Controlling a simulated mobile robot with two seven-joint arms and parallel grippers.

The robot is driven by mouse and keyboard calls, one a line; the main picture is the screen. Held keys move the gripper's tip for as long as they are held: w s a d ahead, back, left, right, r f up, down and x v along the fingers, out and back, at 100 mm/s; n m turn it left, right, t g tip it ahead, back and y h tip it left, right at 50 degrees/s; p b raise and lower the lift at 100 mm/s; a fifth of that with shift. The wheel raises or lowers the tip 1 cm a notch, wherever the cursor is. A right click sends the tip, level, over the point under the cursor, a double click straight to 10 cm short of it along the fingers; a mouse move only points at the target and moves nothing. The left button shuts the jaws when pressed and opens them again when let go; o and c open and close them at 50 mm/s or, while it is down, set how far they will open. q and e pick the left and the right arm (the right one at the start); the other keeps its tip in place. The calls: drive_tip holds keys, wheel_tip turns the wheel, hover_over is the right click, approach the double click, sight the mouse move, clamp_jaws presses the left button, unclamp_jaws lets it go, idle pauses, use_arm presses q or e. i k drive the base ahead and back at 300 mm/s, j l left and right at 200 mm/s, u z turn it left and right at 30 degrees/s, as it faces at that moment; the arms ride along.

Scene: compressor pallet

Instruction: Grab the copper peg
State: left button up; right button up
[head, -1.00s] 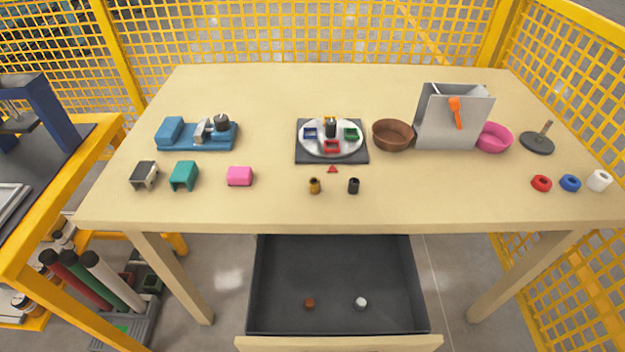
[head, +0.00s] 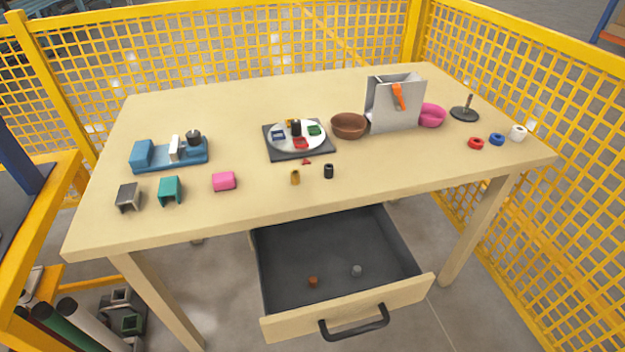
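A small copper-brown peg (head: 312,281) stands inside the open drawer (head: 385,250), left of a whitish-grey peg (head: 357,270). The two pegs are apart, with bare drawer floor between them. On the tabletop, a brass-gold peg (head: 295,177) and a black peg (head: 328,171) stand near the front edge, above the drawer. Neither of my grippers shows in the head view.
The drawer's front has a dark handle (head: 355,323). On the table (head: 230,105) are a turntable (head: 272,150), a brown bowl (head: 349,126), a grey box (head: 396,104), a blue fixture (head: 185,155) and coloured blocks. Yellow mesh fencing (head: 540,120) closes the back and right.

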sight(312, 280)
drive_tip(key=i, duration=0.35)
drive_tip(key=i+l, duration=0.1)
drive_tip(key=l, duration=0.45)
drive_tip(key=i+l, duration=0.1)
drive_tip(key=l, duration=0.45)
